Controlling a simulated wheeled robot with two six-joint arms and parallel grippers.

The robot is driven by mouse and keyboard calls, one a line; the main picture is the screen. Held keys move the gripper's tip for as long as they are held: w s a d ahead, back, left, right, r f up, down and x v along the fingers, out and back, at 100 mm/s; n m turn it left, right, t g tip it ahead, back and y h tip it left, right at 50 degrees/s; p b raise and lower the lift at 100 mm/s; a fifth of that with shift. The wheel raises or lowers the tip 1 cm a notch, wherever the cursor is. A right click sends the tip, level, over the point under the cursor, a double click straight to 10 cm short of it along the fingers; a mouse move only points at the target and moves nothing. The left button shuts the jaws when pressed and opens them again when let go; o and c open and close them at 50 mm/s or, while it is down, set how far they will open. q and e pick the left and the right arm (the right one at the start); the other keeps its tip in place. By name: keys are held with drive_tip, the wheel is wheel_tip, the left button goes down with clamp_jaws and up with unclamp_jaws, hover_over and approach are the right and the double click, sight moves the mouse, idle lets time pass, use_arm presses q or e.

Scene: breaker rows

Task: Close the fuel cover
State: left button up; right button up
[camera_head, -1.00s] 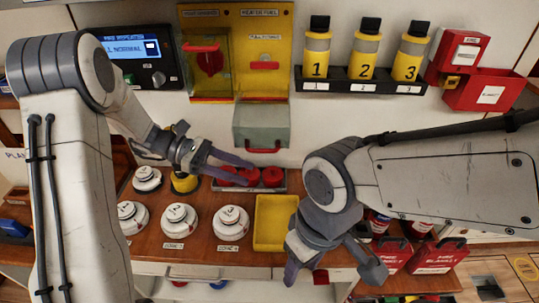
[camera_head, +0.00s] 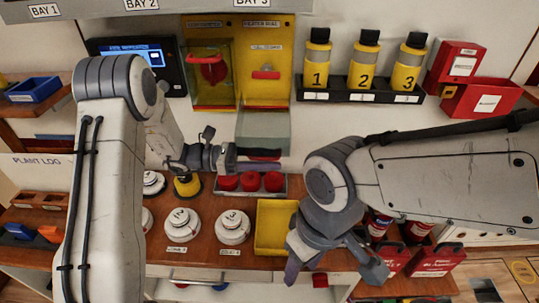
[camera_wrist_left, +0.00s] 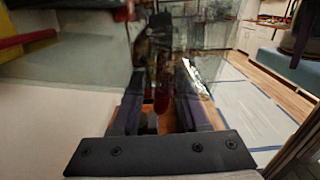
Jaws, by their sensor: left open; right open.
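The yellow heater fuel panel (camera_head: 266,58) is on the wall, with a red handle (camera_head: 265,75) on it. The fuel cover (camera_head: 263,129) appears as a grey-green see-through flap hanging open below it, a red strip at its lower edge. My left gripper (camera_head: 278,160) is open at that lower edge, partly hiding it; contact cannot be told. In the left wrist view the spread fingers (camera_wrist_left: 160,95) have something dark red between them, too blurred to name. My right gripper (camera_head: 335,272) is open and empty at the table's front, far from the cover.
Red knobs (camera_head: 251,182) stand right under my left gripper. White round devices (camera_head: 233,227) and a yellow tray (camera_head: 275,226) are on the table. A yellow panel with a clear cover (camera_head: 209,88) adjoins at left; numbered yellow bottles (camera_head: 362,65) stand at right.

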use_arm(q)
drive_tip(key=shift+d, duration=0.15)
clamp_jaws()
idle(1.4)
